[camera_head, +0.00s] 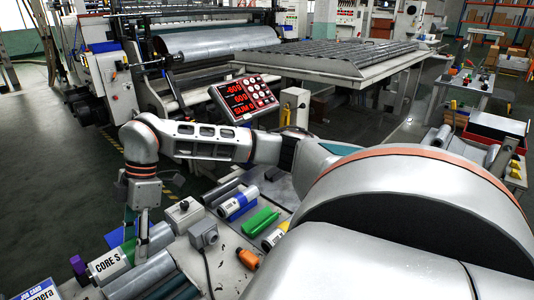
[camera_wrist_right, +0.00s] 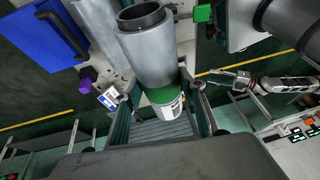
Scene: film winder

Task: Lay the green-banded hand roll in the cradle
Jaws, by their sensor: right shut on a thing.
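The green-banded hand roll (camera_wrist_right: 150,55) is a grey cylinder with a dark hollow core, a green band and a white label at its far end in the right wrist view. My right gripper (camera_wrist_right: 160,120) is shut on it, one finger on each side. In the head view, my right gripper (camera_head: 144,222) points down at the left of the bench, and the roll (camera_head: 158,237) lies across below it, its "CORE S" end to the lower left. I cannot tell its height above the bench. I cannot tell for sure which part is the cradle.
Long grey cylinders (camera_head: 140,279) lie at the bench's front. A purple piece (camera_head: 78,266) and a job card (camera_head: 38,290) are at the left.

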